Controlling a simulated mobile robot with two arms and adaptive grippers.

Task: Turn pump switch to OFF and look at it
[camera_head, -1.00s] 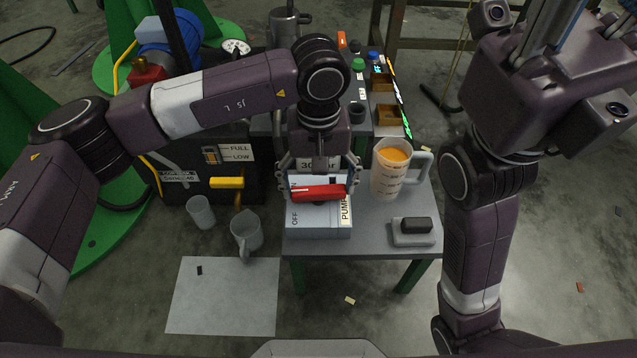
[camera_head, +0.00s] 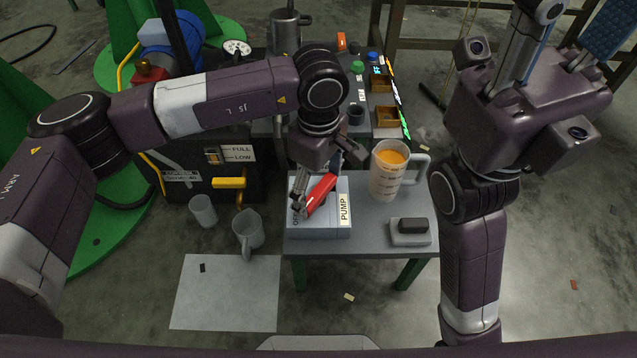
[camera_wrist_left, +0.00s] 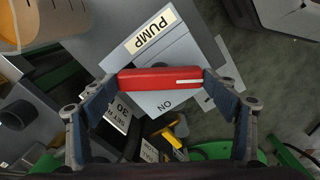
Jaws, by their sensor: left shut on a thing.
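The pump switch is a red bar handle (camera_head: 321,194) on a light grey-blue box (camera_head: 318,228) with a PUMP label, on the grey table. My left gripper (camera_head: 324,184) is above the box, its fingers shut on the red handle. In the left wrist view the handle (camera_wrist_left: 158,80) lies between the two fingertips of the left gripper (camera_wrist_left: 161,82), with a white line near one end and the ON mark (camera_wrist_left: 165,105) beside it. My right gripper (camera_head: 560,25) is cut off at the top edge.
A measuring jug (camera_head: 390,175) with orange liquid stands right of the box. A grey block with a dark top (camera_head: 411,230) sits in front of it. A dark cabinet with a yellow handle (camera_head: 229,183) is left.

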